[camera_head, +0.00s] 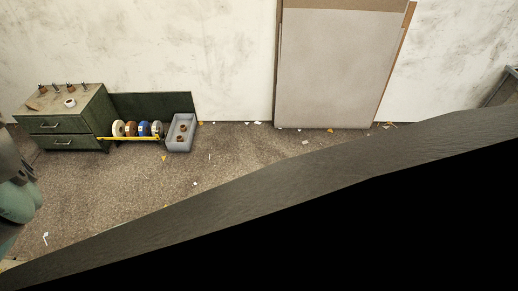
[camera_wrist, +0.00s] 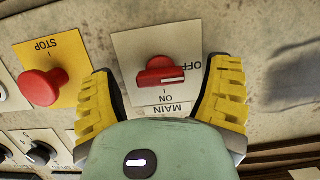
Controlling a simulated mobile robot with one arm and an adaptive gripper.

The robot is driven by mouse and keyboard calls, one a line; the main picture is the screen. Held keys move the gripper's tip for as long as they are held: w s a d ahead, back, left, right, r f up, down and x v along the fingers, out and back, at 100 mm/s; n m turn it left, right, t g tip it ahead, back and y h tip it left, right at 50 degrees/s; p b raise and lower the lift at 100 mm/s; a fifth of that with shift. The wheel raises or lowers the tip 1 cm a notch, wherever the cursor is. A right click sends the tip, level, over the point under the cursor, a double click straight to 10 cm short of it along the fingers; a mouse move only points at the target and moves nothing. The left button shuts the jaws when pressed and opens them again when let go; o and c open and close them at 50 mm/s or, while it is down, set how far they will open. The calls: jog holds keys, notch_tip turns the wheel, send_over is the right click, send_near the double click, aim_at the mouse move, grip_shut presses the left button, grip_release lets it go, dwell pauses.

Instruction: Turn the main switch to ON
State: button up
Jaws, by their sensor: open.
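The main switch (camera_wrist: 158,74) is a red rotary knob on a pale label plate (camera_wrist: 131,48) in the wrist view. The lettering reads upside down: OFF at the knob's right, ON just below it, MAIN under that. The knob's handle lies roughly level in the picture, and a white mark on it extends to the right, towards OFF. My gripper (camera_wrist: 165,70) is open, with one yellow finger on each side of the knob. Gaps show between the fingers and the knob. The head view shows neither the switch nor my gripper.
A red STOP button (camera_wrist: 40,87) on a yellow plate sits left of my left finger. A black selector knob (camera_wrist: 40,153) is below it. In the head view, a green drawer cabinet (camera_head: 62,133), a grey bin (camera_head: 181,146) and a large grey board (camera_head: 340,70) stand by the wall.

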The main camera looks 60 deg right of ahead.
jog(key=shift+c, duration=0.3)
jog(key=c, duration=1.1)
jog(key=m+b, duration=0.2)
jog(key=m, duration=0.1)
jog(key=shift+a+f+m+g, duration=0.1)
jog(key=shift+f+m+g, duration=0.05)
jog(key=shift+m+g, duration=0.2)
jog(key=m+b, duration=0.1)
jog(key=m, duration=0.1)
jog(key=m+g+b, duration=0.1)
jog(key=m+b, duration=0.1)
jog(key=m, duration=0.1)
jog(key=shift+g, duration=0.25)
jog(key=m+g+b, duration=0.1)
jog(key=m+b, duration=0.1)
jog(key=m, duration=0.3)
jog(key=shift+w, duration=0.1)
jog(key=shift+m+g+y+b, duration=0.35)
jog(key=shift+m+b, duration=0.45)
jog(key=shift+m, duration=1.15)
